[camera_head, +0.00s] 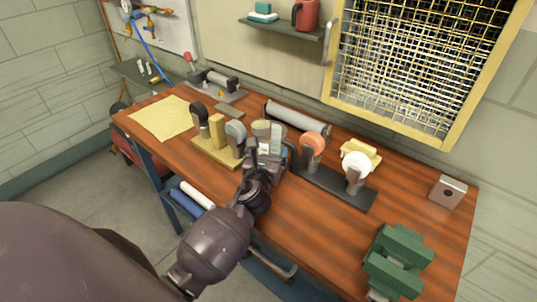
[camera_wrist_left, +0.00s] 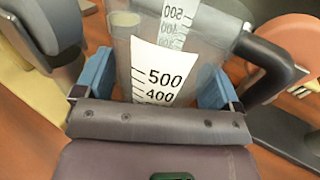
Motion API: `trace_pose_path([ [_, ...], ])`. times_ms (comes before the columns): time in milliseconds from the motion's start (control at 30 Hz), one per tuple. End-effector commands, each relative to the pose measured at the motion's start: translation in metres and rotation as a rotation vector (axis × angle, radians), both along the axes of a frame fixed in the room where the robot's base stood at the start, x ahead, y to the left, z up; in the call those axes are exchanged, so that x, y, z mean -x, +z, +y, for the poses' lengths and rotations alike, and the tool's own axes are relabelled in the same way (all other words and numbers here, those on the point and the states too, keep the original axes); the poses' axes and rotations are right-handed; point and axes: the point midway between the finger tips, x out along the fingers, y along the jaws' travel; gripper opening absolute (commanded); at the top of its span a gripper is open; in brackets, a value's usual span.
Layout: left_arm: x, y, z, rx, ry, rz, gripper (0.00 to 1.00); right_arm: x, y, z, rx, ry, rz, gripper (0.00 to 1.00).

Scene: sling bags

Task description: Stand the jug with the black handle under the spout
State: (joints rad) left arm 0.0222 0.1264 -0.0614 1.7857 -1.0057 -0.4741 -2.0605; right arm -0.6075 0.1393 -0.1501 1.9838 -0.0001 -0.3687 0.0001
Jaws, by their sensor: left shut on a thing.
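The clear jug (camera_wrist_left: 165,70) with printed marks 500 and 400 stands between the blue fingertips of my left gripper (camera_wrist_left: 158,82), which is shut on it. Its black handle (camera_wrist_left: 270,62) sticks out to the right. In the head view the jug (camera_head: 277,136) is at the middle of the wooden bench, partly hidden by my left gripper (camera_head: 264,160). I cannot tell whether its base touches the bench. I cannot make out a spout for certain. My right gripper is out of view.
On the bench (camera_head: 300,210), a yellow base with dark and grey discs (camera_head: 236,133) is left of the jug. A dark base with orange and white discs (camera_head: 335,187) is close on the right. A green clamp-like thing (camera_head: 398,262) is at front right.

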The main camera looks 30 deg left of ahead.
Motion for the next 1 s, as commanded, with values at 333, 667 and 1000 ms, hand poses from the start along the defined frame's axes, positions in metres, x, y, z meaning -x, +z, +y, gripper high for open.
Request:
trace_pose_path([
  [333,0.000,-0.002,0.000,-0.001,-0.001,-0.002,0.60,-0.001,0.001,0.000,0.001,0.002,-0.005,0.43],
  [667,0.000,0.001,0.000,0.000,-0.001,-0.002,1.00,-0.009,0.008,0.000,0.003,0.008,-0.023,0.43],
  [1000,0.037,0.002,-0.013,0.000,-0.001,0.000,1.00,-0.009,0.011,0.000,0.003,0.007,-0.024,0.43],
])
